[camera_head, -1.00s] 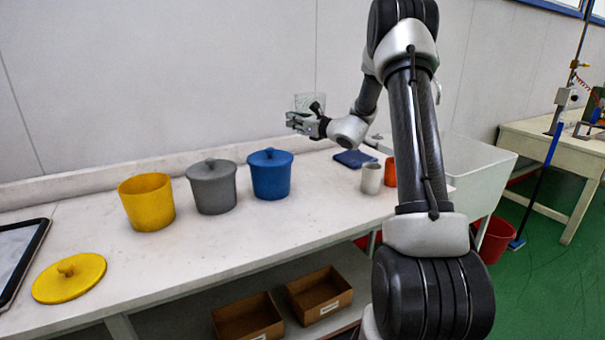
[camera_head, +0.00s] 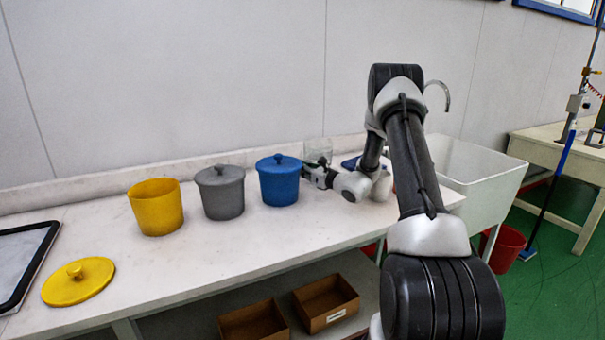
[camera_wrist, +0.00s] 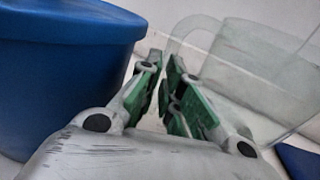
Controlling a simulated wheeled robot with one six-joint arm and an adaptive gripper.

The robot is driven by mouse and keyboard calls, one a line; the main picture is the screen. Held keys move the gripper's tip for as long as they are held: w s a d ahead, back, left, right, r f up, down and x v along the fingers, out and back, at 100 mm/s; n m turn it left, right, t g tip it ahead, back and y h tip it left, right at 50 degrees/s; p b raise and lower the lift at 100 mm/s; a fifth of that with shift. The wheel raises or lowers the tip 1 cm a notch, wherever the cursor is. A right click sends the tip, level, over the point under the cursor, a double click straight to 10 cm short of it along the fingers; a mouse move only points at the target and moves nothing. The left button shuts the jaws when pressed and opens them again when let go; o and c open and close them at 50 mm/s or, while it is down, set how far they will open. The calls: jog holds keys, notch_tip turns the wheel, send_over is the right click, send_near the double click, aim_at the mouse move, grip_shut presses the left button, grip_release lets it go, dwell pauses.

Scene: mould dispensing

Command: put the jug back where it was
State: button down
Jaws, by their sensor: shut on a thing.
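The clear jug (camera_head: 318,147) is at the back of the counter, right of the blue pot. It also shows in the wrist view (camera_wrist: 255,65), its handle running down to the fingertips. My gripper (camera_wrist: 165,75) is shut on the jug's handle; its green-padded fingers stand close together. In the head view my gripper (camera_head: 312,172) is low, just right of the blue pot, in front of the jug. The jug's lower part is hidden there, so I cannot tell whether its base touches the counter.
The lidded blue pot (camera_head: 279,184) is very close to my gripper's left. A lidded grey pot (camera_head: 220,195), an open yellow pot (camera_head: 156,210) and its lid (camera_head: 78,285) lie further left. A blue flat item (camera_head: 349,163) and a white sink (camera_head: 480,185) are to the right.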

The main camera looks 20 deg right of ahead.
jog(key=shift+f, duration=0.7)
jog(key=shift+f, duration=0.1)
jog(key=c, duration=1.6)
grip_release()
jog(key=shift+f, duration=0.1)
